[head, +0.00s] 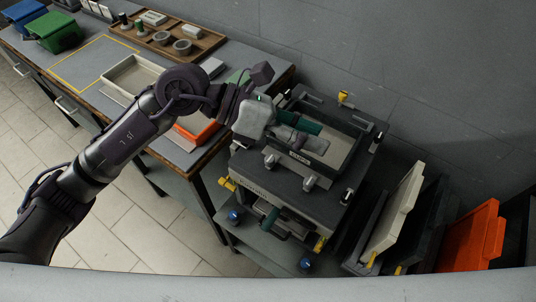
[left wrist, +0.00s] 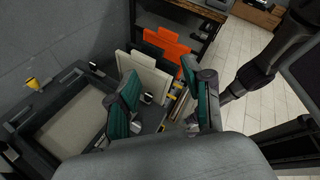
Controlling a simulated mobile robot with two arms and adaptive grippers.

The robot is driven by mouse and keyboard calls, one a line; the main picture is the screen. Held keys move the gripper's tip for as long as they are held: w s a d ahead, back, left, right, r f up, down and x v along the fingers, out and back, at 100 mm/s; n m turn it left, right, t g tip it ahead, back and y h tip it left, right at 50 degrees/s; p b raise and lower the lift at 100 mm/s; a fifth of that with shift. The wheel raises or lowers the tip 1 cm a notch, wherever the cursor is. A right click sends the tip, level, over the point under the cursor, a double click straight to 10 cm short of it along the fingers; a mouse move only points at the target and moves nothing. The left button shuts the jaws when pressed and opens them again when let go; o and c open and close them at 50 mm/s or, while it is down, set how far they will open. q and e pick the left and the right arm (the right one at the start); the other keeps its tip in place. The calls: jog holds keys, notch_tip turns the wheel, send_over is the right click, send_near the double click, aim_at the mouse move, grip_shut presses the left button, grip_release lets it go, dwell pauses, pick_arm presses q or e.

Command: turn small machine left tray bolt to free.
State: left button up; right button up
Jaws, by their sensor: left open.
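The small machine (head: 255,188) is a grey and black unit with a shallow tray (head: 336,158) recessed in its top, right of centre in the head view. My left gripper (head: 305,136) is above the machine top, open, with green finger pads. Contact is not visible.
A workbench (head: 215,125) with a beige bin (head: 130,78) and a wooden tray (head: 190,40) stands left of the machine. Pale and orange panels (head: 470,240) lean at right. A wall is behind. Yellow (head: 343,96) and blue knobs (head: 235,215) stick out around the machine.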

pick_arm(q)
jog(key=w+a+f+m+t+y, duration=0.1)
jog(key=w+a+f+y, duration=0.2)
jog(key=a+f+y, duration=0.1)
jog(key=t+y, duration=0.2)
jog(key=y, duration=0.3)
send_near(269, 158)
jog(key=p+x, duration=0.2)
jog(key=x, duration=0.7)
jog(key=shift+c, duration=0.2)
grip_shut()
